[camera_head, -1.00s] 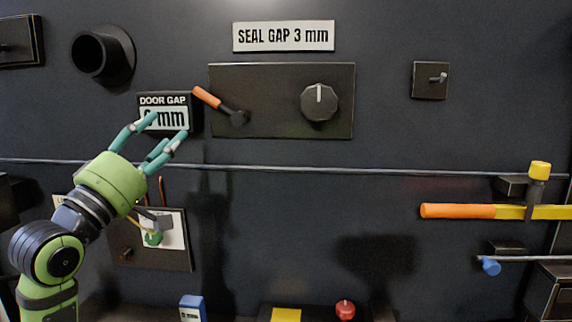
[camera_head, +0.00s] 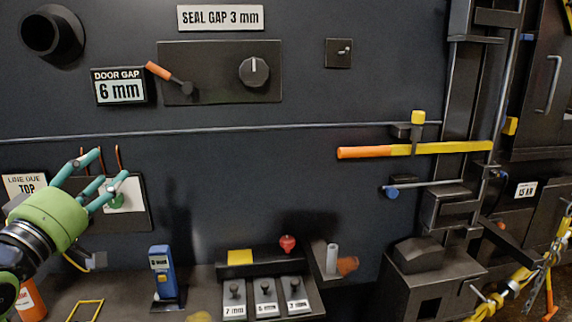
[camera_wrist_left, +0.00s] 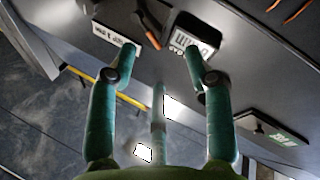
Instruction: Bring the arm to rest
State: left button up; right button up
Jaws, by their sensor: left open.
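My left gripper (camera_head: 94,178) is green with teal fingers. It sits at the left of the head view, its fingers spread and empty, in front of a small panel with a white plate and green knob (camera_head: 116,200). The fingers hide part of that panel, and I cannot tell whether they touch it. In the left wrist view the open fingers (camera_wrist_left: 160,70) show nothing between them but the background wall. Only the end of my left arm shows at the lower left. My right gripper does not show.
On the dark wall are a door gap display (camera_head: 120,88) reading 6 mm, an orange-handled lever (camera_head: 165,74), a dial (camera_head: 254,71) and an orange-yellow bar (camera_head: 390,151). Below stand a blue device (camera_head: 162,275), a red knob (camera_head: 287,243) and several weights. The middle wall is clear.

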pick_arm(q)
jog(key=w+d+f+m+g, duration=0.1)
jog(key=d+f+g, duration=0.1)
jog(key=f, duration=0.6)
jog(key=w+d+f+m+g, duration=0.1)
jog(key=d+f+g, duration=0.1)
jog(key=f, duration=0.6)
jog(key=s+d+f+m+g+y, duration=0.1)
jog(key=s+d+f+m+g, duration=0.2)
jog(key=f, duration=0.6)
jog(key=s+d+f+g, duration=0.1)
jog(key=s+f+g, duration=0.25)
jog(key=f, duration=0.45)
jog(key=s+d+f+m+g, duration=0.3)
jog(key=s+f, duration=0.5)
jog(key=s, duration=0.3)
jog(key=s+d+f+m+g, duration=0.2)
jog(key=s+d+f+g, duration=0.2)
jog(key=s+f, duration=0.55)
notch_tip(320, 180, down, 21)
jog(key=s, duration=0.2)
jog(key=s+a+f+g, duration=0.2)
jog(key=s+a+f, duration=0.1)
jog(key=s+f, duration=1.1)
jog(key=shift+s+f+y, duration=0.4)
jog(key=shift+s, duration=0.7)
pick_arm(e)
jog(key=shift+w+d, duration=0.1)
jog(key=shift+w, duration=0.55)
